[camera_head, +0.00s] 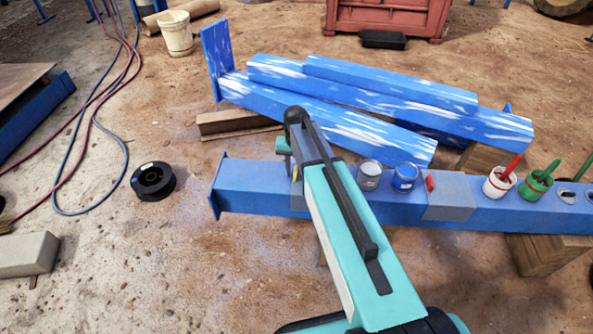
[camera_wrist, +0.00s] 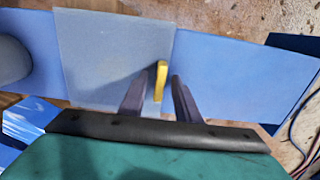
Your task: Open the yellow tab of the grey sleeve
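The grey sleeve (camera_wrist: 108,55) wraps the blue beam and fills the middle of the wrist view. Its yellow tab (camera_wrist: 161,78) stands near the sleeve's right edge. My gripper (camera_wrist: 156,82) is open, with one dark finger on each side of the tab's lower part. A gap shows between the tab and each finger, so no grip on it is visible. In the head view, the sleeve (camera_head: 298,198) shows partly at the left part of the beam; my arm hides much of it and the fingers.
The blue beam (camera_head: 250,185) carries two cans (camera_head: 369,175) (camera_head: 405,177), another grey sleeve with a red tab (camera_head: 449,197), and white (camera_head: 499,183) and green (camera_head: 535,185) pots with brushes. Stacked blue-white beams (camera_head: 390,100) lie behind. A black spool (camera_head: 153,181) lies left on open ground.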

